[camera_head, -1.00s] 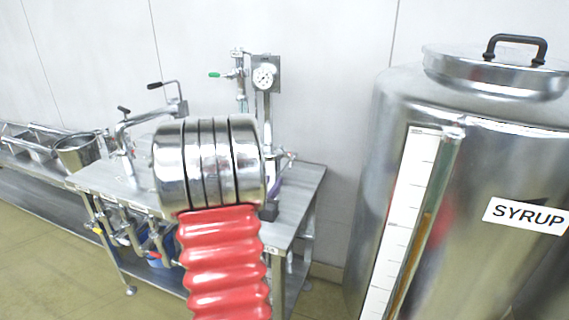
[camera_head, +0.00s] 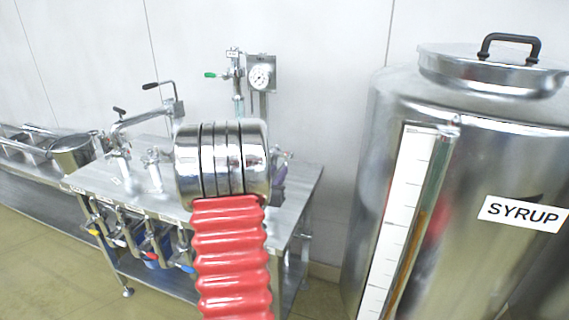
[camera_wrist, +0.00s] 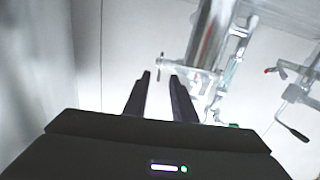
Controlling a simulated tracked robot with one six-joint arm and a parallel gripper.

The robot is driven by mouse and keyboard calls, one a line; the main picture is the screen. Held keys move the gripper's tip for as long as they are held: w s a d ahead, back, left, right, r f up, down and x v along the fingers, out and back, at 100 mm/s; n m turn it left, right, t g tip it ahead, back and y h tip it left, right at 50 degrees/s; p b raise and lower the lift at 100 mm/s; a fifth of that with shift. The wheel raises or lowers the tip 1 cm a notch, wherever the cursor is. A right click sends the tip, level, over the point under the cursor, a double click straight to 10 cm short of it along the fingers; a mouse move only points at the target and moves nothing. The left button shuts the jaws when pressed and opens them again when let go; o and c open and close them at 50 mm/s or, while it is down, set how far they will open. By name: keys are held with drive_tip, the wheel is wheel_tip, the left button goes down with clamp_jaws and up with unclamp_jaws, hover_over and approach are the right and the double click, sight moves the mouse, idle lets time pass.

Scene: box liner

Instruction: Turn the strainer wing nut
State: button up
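My gripper (camera_wrist: 160,76) shows in the wrist view with two dark fingers apart and nothing between them. A bright metal cylinder (camera_wrist: 208,35) stands just beyond and right of the fingertips. A small metal cross-piece (camera_wrist: 166,66) juts from its left side, close to the fingertips; it looks like the wing nut, but it is small and blurred. I cannot tell whether the fingers touch it. In the head view, my arm hides the gripper and much of the bench's right end; I cannot make out the strainer there.
A steel bench (camera_head: 120,185) carries pipes and valves. A pressure gauge (camera_head: 261,77) and a green-handled valve (camera_head: 212,75) stand at its back. A large syrup tank (camera_head: 480,160) stands to the right. In the wrist view, a black-handled valve (camera_wrist: 292,131) is at right.

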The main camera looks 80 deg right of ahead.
sight(287, 159)
drive_tip(key=d, duration=0.7)
drive_tip(key=shift+s, duration=0.3)
drive_tip(key=shift+c, duration=0.4)
clamp_jaws()
drive_tip(key=shift+d, duration=0.1)
